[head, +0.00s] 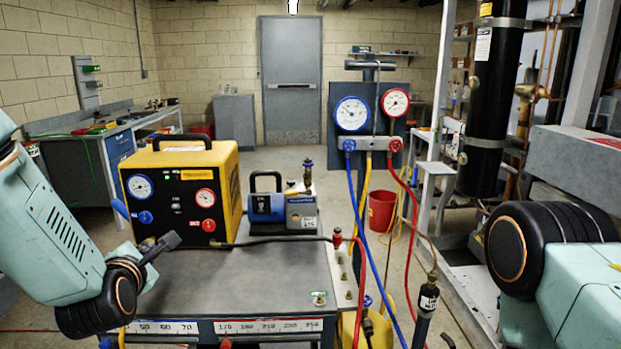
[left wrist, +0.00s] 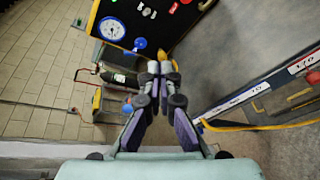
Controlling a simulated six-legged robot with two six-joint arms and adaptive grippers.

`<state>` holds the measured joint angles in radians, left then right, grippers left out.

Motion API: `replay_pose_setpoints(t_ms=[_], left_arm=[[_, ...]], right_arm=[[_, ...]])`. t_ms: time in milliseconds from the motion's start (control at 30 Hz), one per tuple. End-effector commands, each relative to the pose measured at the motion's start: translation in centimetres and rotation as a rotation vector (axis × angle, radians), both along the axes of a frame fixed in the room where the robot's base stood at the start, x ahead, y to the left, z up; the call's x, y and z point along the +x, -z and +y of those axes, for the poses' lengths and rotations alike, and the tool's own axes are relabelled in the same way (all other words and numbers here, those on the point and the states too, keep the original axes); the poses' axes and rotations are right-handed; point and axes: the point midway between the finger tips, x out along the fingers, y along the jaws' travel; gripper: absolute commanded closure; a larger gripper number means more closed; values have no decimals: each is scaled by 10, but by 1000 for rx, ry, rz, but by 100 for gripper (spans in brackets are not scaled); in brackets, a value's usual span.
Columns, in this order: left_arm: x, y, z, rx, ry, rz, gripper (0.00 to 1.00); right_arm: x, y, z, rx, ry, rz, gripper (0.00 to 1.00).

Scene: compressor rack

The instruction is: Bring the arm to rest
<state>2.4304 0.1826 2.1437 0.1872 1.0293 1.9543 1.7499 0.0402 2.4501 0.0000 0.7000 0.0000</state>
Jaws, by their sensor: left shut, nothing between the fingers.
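My left arm comes in from the left in the head view. Its gripper (head: 163,244) is beside the left edge of the cart, in front of the yellow machine (head: 228,165). In the left wrist view the fingertips of the left gripper (left wrist: 160,69) are together, with nothing between them. The yellow machine's black front with its gauge (left wrist: 113,28) and blue knob (left wrist: 140,43) lies beyond the fingertips there. My right arm shows at the right of the head view, but its gripper is out of view.
The grey cart top (head: 250,280) has a scale strip along its front edge. A blue vacuum pump (head: 268,207) and a black hose stand on it. A gauge manifold (head: 372,144) with coloured hoses hangs to the right. A red bucket (head: 381,210) stands on the floor behind.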

Motion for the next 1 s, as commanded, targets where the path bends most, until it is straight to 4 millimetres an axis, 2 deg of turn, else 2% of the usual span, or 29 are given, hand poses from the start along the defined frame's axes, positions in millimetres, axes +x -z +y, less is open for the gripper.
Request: replay_pose_setpoints(t_ms=[267,467,567,667,767,900,967,1000], left_arm=[[-16,25,-13,394,191,187,100],[-49,77,-30,768,448,397,100],[-73,110,-38,945,611,504,100],[-104,147,-47,1113,803,602,100],[-144,186,-56,1265,1028,689,100],[-216,242,-68,1418,1392,777,100],[-250,262,-72,1447,1540,800,100],[-273,274,-74,1450,1631,813,100]], right_arm=[[0,0,0,0,0,0,30],[0,1,0,0,0,0,30],[0,2,0,0,0,0,30],[0,2,0,0,0,0,30],[0,3,0,0,0,0,30],[0,5,0,0,0,0,30],[0,6,0,0,0,0,30],[0,6,0,0,0,0,30]])
